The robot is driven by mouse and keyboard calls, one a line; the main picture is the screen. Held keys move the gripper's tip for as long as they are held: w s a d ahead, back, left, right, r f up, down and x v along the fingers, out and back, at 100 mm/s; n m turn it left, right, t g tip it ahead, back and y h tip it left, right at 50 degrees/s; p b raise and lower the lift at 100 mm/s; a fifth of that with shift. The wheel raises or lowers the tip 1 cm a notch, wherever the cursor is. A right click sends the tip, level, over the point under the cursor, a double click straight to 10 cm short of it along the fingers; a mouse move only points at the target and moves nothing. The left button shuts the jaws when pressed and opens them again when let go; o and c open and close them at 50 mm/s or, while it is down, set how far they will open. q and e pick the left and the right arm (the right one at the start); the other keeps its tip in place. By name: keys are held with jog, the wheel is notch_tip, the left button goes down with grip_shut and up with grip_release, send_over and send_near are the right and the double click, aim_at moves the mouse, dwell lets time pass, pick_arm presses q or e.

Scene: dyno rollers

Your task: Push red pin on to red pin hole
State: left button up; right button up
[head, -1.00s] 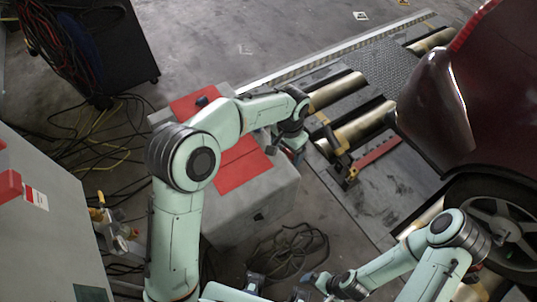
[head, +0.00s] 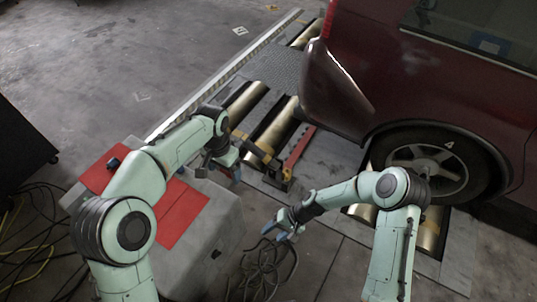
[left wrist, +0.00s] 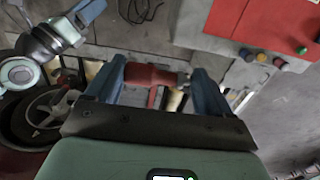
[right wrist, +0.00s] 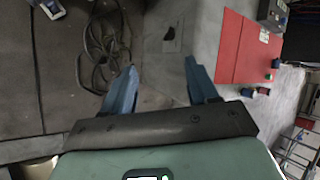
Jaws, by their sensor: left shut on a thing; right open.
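My left gripper (head: 228,166) hangs over the right edge of the grey box, beside the roller bed. In the left wrist view my left gripper (left wrist: 155,74) is shut on the red pin (left wrist: 148,76), which lies across between its blue fingers. A silvery end of the pin shows near the right finger. A red bar bracket (head: 299,147) stands on the roller bed, just right of my left gripper. I cannot make out the red pin hole. My right gripper (head: 283,228) is open and empty, lower right of the left one; it also shows in the right wrist view (right wrist: 160,88).
The grey box (head: 215,240) with red plates (head: 182,212) stands under my left arm. A cable coil (head: 265,272) lies on the floor below my right gripper. Metal rollers (head: 275,130) lie beyond, and a dark red vehicle (head: 440,80) stands at right.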

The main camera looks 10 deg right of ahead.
jog(key=w+r+n+y, duration=0.2)
jog(key=w+r, duration=0.3)
jog(key=r, duration=0.4)
jog(key=w+r+n+y, duration=0.15)
jog(key=w+r, duration=0.25)
jog(key=r, duration=0.5)
jog(key=w+r+n+y, duration=0.1)
jog(key=w+r+y, duration=0.3)
jog(key=r, duration=0.5)
jog(key=shift+h, duration=0.55)
jog(key=x, duration=1.1)
jog(key=shift+w+a+f, duration=0.1)
jog(key=shift+w+a, duration=0.05)
jog(key=shift+a, duration=0.15)
jog(key=shift+f, duration=0.1)
jog(key=c, duration=1)
pick_arm(q)
jog(key=o, duration=0.9)
pick_arm(e)
grip_shut()
pick_arm(q)
jog(key=shift+o, duration=0.2)
jog(key=shift+r, duration=0.15)
